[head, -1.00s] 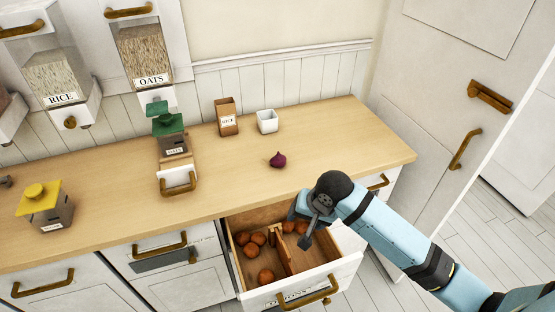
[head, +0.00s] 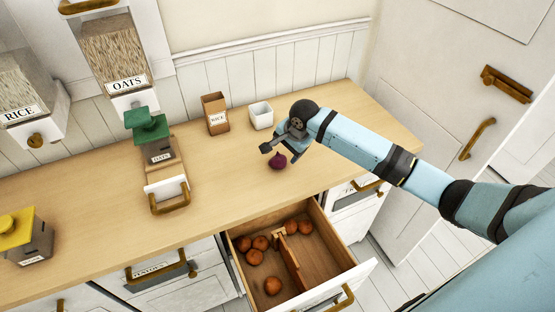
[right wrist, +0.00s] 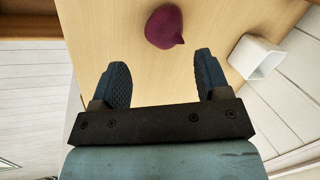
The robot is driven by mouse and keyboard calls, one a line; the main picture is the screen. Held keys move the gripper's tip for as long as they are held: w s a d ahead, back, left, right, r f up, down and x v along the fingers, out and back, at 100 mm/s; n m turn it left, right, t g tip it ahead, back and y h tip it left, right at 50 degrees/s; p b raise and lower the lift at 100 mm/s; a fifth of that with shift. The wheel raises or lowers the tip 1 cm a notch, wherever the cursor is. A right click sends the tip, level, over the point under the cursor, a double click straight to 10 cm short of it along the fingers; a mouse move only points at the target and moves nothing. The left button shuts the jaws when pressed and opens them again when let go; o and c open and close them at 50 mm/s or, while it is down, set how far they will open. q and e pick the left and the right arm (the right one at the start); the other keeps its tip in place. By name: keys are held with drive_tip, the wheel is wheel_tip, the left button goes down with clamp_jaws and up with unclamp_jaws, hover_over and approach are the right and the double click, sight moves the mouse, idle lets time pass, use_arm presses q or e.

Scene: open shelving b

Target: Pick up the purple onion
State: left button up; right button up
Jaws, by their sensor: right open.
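The purple onion (head: 278,161) sits on the wooden countertop (head: 225,185). It also shows in the right wrist view (right wrist: 164,27), lying just beyond the fingertips and roughly centred between them. My right gripper (head: 281,150) is open and empty, just above and beside the onion in the head view. Its two dark fingers (right wrist: 162,75) stand apart in the right wrist view, with bare counter between them. My left gripper is not in view.
An open drawer (head: 330,245) with several round orange-brown items juts out below. Counter around the onion is clear.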

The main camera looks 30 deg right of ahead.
sight(281, 158)
drive_tip(key=x, duration=0.5)
drive_tip(key=p+x, duration=0.1)
drive_tip(key=x, duration=0.2)
drive_tip(key=shift+w+d, duration=0.25)
drive_tip(key=shift+w, duration=0.1)
drive_tip(key=c, duration=0.7)
drive_tip(key=shift+c, duration=0.2)
